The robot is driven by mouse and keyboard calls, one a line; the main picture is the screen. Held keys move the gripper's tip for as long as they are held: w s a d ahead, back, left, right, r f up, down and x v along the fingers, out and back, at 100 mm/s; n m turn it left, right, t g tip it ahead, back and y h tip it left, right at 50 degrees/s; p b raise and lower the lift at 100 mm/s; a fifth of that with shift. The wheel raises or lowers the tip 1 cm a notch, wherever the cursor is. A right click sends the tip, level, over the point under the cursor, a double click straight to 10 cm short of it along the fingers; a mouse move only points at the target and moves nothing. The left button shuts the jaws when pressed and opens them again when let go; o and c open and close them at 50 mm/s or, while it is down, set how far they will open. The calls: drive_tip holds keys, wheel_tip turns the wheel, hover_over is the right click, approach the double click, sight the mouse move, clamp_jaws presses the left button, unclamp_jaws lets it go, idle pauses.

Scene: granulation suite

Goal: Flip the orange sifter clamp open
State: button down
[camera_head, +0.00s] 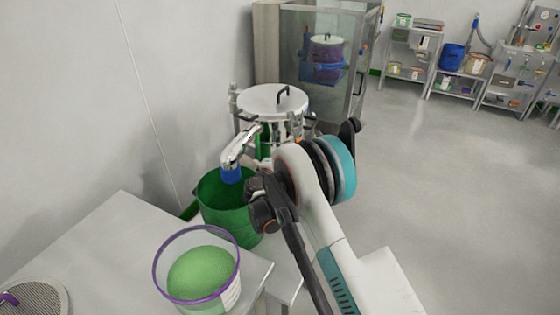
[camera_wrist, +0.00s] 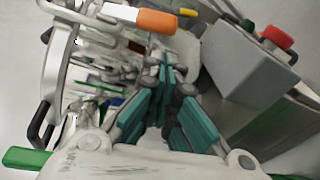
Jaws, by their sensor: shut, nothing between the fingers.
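The sifter (camera_head: 272,101) is a steel drum with a flat round lid and a black handle, standing beyond my arm in the head view. Its clamp has an orange grip (camera_wrist: 157,21), seen at the top of the wrist view on a metal lever. My gripper (camera_wrist: 168,76) has teal fingers that are shut and empty, pointing up the wrist view with the tips just below the orange grip in the picture. I see a gap in the picture between tips and grip, but cannot tell the depth. In the head view my arm hides the gripper and the orange grip.
A grey box with a red button (camera_wrist: 278,38) lies right of the fingers in the wrist view. A green bin (camera_head: 230,212) stands under the sifter's spout. A purple-rimmed tub (camera_head: 232,292) of green powder is on the near table (camera_head: 110,235). Open floor lies to the right.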

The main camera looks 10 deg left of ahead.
sight(298, 139)
drive_tip(key=b+x, duration=0.1)
drive_tip(key=x, duration=0.5)
drive_tip(key=shift+w+b, duration=0.1)
drive_tip(key=shift+b, duration=0.3)
